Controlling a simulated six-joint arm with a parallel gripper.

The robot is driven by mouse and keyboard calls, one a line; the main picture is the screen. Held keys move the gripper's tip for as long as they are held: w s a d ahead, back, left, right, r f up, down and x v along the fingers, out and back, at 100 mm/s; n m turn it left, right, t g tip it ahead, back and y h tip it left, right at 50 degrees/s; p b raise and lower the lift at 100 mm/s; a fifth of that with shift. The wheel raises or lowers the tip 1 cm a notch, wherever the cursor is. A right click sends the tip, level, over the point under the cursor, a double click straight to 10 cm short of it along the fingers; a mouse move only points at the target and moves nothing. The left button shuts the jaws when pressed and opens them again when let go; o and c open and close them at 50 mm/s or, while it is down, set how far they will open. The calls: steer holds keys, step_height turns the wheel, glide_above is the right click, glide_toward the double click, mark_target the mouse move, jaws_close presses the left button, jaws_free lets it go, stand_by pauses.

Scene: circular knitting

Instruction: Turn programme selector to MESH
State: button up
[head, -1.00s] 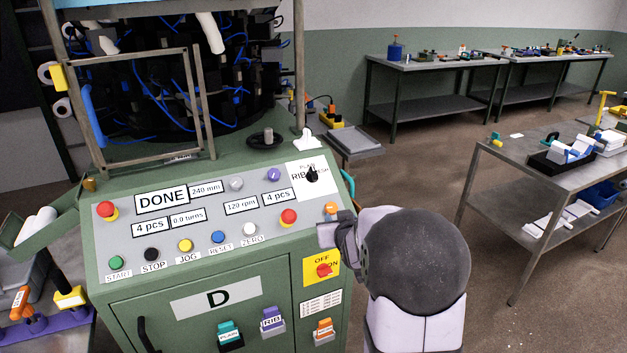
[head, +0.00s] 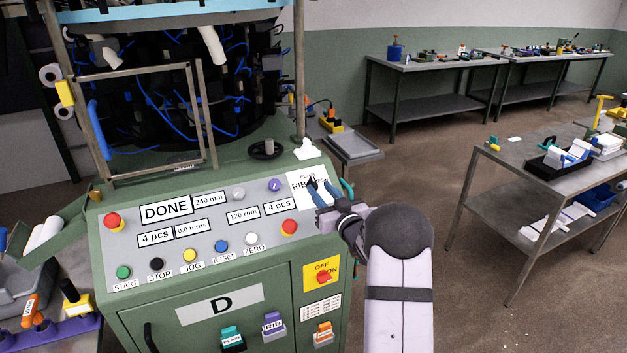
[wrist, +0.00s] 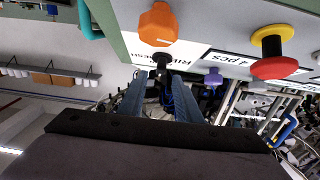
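The programme selector is a small black knob (head: 311,182) on a white label plate at the upper right of the sloped control panel. My gripper (head: 321,189) reaches in from the right with two blue fingers at the knob. In the wrist view the gripper (wrist: 159,82) is open, its fingertips apart. The black knob (wrist: 162,60) shows between and just beyond the tips. I cannot tell whether either finger touches it, nor exactly where its pointer stands.
An orange knob (wrist: 158,25) sits close to the selector in the wrist view. A red button (head: 290,227) and a purple knob (head: 275,185) are to its left on the panel. A red-yellow power switch (head: 322,276) is below.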

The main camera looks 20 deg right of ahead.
mark_target(314, 182)
steer(key=shift+w+p, duration=1)
steer(key=shift+w, duration=1.95)
jaws_close()
